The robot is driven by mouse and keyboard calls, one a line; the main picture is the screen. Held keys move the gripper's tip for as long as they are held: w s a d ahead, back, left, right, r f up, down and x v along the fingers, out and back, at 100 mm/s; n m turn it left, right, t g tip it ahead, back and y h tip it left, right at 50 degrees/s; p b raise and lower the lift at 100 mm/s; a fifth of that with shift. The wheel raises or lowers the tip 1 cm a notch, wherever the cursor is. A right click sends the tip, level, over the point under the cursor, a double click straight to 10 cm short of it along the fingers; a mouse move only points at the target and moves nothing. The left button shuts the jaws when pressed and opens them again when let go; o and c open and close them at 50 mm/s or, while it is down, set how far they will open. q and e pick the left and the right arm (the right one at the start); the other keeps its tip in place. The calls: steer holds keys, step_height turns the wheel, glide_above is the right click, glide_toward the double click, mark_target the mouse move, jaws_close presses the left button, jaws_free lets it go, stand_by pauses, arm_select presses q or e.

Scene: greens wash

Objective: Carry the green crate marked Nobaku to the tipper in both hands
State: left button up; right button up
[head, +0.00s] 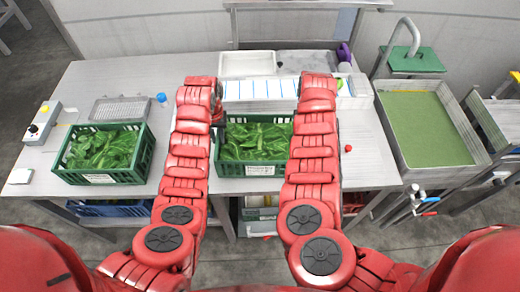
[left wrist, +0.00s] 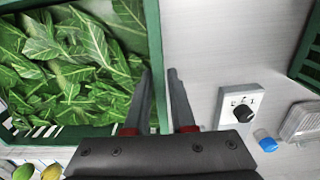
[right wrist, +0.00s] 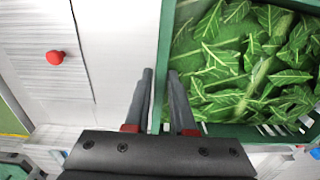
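A green crate (head: 222,169) full of leaves stands on the table between my arms. Its white label (head: 260,170) is too small to read. My left gripper (left wrist: 160,72) is at one end wall (left wrist: 154,40), one finger on each side of it, with a narrow gap showing. My right gripper (right wrist: 160,72) straddles the opposite end wall (right wrist: 166,40) in the same way. Both look open; the fingertips' contact is unclear. In the head view, my left gripper (head: 218,122) shows partly, and my right gripper is hidden behind its arm. I cannot tell which thing is the tipper.
Another green crate (head: 148,160) of leaves stands to the left, beside a control box (head: 42,122). White trays (head: 247,64) stand behind the middle crate. A red knob (head: 348,148) is to its right. A steel basin (head: 468,135) with a green inside and a green-topped stand (head: 412,60) are at the right.

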arm_select(q)
jaws_close()
arm_select(e)
jaws_close()
stand_by(0.8)
